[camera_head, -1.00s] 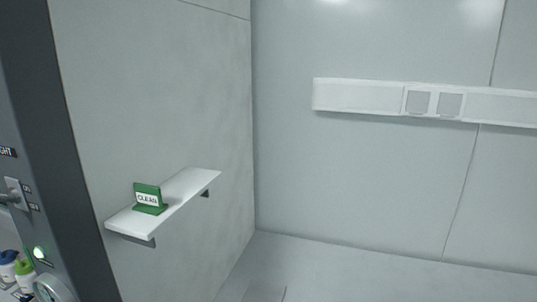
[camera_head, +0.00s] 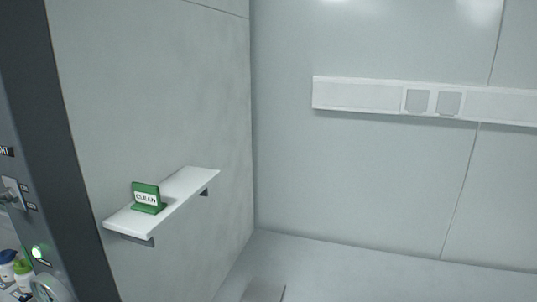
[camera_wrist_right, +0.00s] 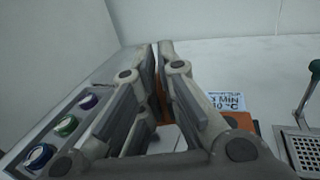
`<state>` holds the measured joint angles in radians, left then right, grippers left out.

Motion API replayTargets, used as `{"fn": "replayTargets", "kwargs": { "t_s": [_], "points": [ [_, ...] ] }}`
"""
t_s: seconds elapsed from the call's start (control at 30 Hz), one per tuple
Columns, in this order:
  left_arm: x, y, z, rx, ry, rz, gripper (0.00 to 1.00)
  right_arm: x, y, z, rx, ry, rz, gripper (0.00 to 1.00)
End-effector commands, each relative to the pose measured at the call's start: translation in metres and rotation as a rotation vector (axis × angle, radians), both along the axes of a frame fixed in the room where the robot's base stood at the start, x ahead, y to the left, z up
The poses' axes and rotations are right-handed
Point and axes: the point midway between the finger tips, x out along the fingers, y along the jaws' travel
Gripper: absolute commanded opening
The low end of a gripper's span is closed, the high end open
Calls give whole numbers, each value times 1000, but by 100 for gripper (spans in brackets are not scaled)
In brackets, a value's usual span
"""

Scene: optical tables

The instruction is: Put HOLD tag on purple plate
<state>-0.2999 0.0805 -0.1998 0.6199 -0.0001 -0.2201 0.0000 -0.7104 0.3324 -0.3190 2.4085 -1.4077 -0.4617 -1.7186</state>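Neither a HOLD tag nor a purple plate can be made out for certain. In the right wrist view my right gripper (camera_wrist_right: 160,47) has its fingertips close together. A narrow orange strip (camera_wrist_right: 162,88) shows between the fingers; whether they grip it is unclear. Another orange patch (camera_wrist_right: 256,132) shows beside the right finger, below a white card (camera_wrist_right: 227,103) with upside-down blue print. In the head view a green CLEAN tag (camera_head: 147,198) stands on a white wall shelf (camera_head: 190,184). Neither gripper is in the head view.
Jars with purple (camera_wrist_right: 88,102), green (camera_wrist_right: 66,126) and blue (camera_wrist_right: 39,156) lids stand in a row left of my right gripper. A perforated metal plate (camera_wrist_right: 311,152) and a green-knobbed lever (camera_wrist_right: 314,68) are at right. A dark panel (camera_head: 50,150) borders the head view's left.

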Motion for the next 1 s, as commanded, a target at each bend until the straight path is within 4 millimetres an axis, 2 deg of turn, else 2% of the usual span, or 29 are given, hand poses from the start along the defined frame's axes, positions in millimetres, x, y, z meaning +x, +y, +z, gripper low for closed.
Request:
{"fn": "replayTargets", "kwargs": {
  "t_s": [0.3,0.47,1.0],
  "points": [
    [0,0,0,0,0,0,68,0,1,0,0,0,3,0],
    [0,-1,0,-1,0,-1,68,4,8,3,-2,-2,55,0],
    [0,-1,0,-1,0,0,68,34,71,22,-9,-3,461,0]
  ]
}}
